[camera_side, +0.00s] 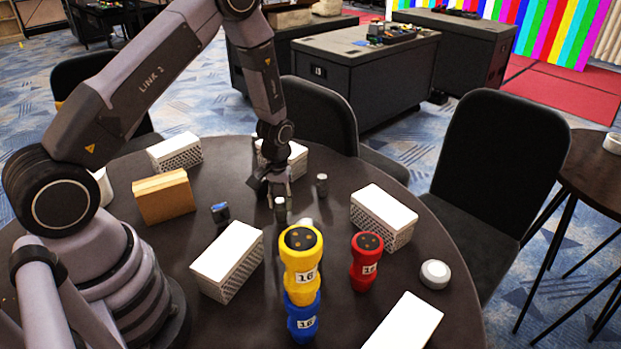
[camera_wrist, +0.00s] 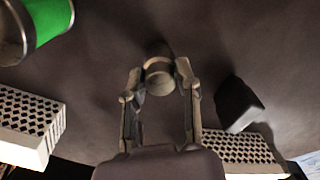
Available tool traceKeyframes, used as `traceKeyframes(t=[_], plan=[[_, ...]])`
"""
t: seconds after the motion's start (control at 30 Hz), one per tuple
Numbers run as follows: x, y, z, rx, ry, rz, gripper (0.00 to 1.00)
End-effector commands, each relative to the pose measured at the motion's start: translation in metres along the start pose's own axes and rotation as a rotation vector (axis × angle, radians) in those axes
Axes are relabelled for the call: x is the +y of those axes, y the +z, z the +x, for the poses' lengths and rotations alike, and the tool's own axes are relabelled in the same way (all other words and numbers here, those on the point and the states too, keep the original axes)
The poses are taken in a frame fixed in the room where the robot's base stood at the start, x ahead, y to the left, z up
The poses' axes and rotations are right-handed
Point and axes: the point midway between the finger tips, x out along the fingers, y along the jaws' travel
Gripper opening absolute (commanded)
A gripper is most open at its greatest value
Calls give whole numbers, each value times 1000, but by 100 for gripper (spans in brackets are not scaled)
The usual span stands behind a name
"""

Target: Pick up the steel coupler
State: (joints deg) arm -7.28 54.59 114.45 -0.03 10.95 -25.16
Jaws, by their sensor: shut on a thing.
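A small grey metal cylinder, which looks like the steel coupler (camera_side: 280,205), is at the fingertips of my gripper (camera_side: 278,190) over the round dark table. In the wrist view, the coupler (camera_wrist: 158,77) shows its round end between the two fingertips of my gripper (camera_wrist: 160,70), which is shut on it. The fingers point down in the side view. I cannot tell whether the coupler touches the table.
Another small metal cylinder (camera_side: 322,184) stands right of my gripper. A yellow connector (camera_side: 301,262) above a blue one (camera_side: 303,318), a red connector (camera_side: 366,262), white perforated boxes (camera_side: 228,258) and a tan block (camera_side: 164,196) surround it. A green cylinder (camera_wrist: 48,20) lies upper left in the wrist view.

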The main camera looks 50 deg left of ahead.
Motion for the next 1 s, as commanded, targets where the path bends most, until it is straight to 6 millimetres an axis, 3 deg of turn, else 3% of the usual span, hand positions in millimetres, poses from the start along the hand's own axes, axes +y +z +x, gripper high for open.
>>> traceKeyframes(t=[0.13, 0.57, 0.73, 1.0], plan=[[0, 0, 0, 0, 0, 0, 0], [0, -1, -10, 2, 1, 0, 0], [-1, 3, -38, 4, 2, 0, 0], [-27, 58, -98, 0, 0, 0, 0]])
